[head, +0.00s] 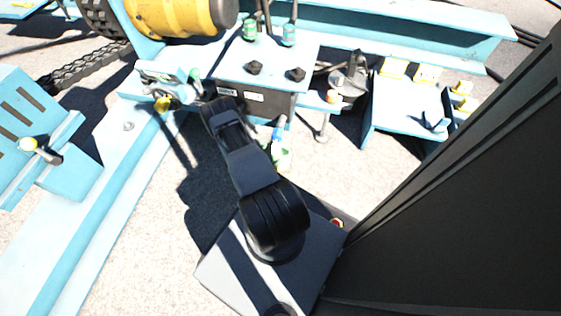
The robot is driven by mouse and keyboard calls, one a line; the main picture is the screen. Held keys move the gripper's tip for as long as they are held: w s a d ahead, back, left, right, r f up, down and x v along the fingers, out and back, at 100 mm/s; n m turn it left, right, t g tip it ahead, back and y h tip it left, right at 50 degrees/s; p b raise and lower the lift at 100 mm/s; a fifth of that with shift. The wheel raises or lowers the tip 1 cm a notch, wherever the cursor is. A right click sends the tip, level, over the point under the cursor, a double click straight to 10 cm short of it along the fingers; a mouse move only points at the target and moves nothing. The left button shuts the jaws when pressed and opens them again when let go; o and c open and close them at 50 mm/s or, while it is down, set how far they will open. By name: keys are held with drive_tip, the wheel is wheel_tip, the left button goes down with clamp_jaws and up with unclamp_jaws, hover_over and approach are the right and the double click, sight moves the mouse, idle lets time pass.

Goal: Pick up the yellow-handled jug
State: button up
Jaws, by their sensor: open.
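My arm reaches up the picture from my base, and my gripper (182,93) is at its far end, over the left end of the blue machine frame. It is small and partly lost among other parts there; it is open. A small yellow piece (162,104) shows just left of it and may be the handle of the jug. The jug's body cannot be made out clearly, and I cannot tell whether the gripper touches it.
A blue machine table (262,55) carries green-banded cylinders (250,30) and dark knobs. A yellow drum (170,15) stands behind. Right, a blue shelf (405,105) holds small yellow and white parts. Pale floor (345,165) is clear.

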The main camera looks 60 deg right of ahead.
drive_tip(key=b+x, duration=0.2)
drive_tip(key=x, duration=0.3)
drive_tip(key=shift+s+d+f+b, duration=0.1)
drive_tip(key=shift+d+f+b, duration=0.15)
drive_tip(key=shift+b, duration=0.15)
drive_tip(key=c, duration=1.5)
drive_tip(key=shift+o, duration=0.2)
drive_tip(key=shift+r, duration=0.1)
